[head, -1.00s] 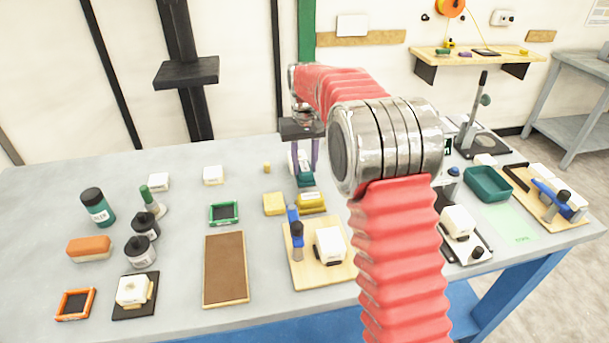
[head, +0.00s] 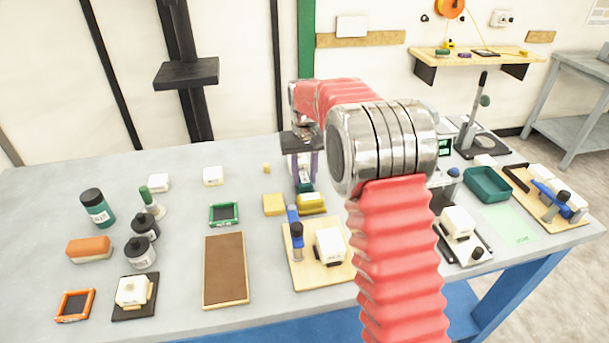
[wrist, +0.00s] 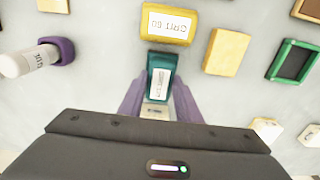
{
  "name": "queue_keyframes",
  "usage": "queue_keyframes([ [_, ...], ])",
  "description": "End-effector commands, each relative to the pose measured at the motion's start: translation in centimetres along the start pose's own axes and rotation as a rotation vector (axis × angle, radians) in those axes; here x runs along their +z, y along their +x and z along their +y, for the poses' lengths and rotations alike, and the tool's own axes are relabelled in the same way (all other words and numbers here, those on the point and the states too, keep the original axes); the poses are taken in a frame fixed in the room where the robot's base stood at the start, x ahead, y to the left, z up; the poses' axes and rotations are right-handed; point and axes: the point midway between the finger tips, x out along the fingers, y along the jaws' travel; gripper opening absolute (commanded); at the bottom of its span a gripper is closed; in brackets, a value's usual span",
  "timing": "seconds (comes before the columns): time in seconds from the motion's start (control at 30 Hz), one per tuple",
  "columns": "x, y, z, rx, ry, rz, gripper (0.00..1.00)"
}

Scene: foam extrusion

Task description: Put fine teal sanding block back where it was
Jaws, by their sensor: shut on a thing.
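The fine teal sanding block (wrist: 160,68) is between the purple fingers of my gripper (wrist: 158,103) in the wrist view, its white label facing up. In the head view my gripper (head: 305,168) points down at the back middle of the table. The teal block (head: 305,187) shows partly there, just behind the yellow grit block (head: 311,202). In the wrist view the yellow grit block (wrist: 168,23) lies just beyond the teal block, very close to it. I cannot tell whether the teal block touches the table.
A plain yellow block (head: 274,204) lies left of the grit block. A green frame (head: 224,214) is farther left. A glue bottle (wrist: 28,60) lies in a purple holder at the left of the wrist view. A wooden board (head: 308,274) with a blue clamp stands in front.

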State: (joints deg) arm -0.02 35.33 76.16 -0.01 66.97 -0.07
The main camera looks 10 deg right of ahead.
Motion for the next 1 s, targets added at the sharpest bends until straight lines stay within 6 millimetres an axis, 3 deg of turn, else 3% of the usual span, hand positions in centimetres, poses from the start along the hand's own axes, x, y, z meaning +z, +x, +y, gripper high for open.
queue_keyframes([
  [0.07,0.0,0.2,0.0,0.000,0.000,0.000,0.02],
  [0.1,0.0,0.2,0.0,0.000,0.000,0.000,0.33],
  [0.33,0.0,0.2,0.0,0.000,0.000,0.000,0.49],
  [0.67,0.0,-0.1,0.0,0.000,0.001,0.000,0.49],
  [0.87,0.0,-2.0,0.1,0.000,0.001,0.002,0.49],
  [1.0,-0.1,-4.2,0.1,0.000,0.001,0.003,0.49],
])
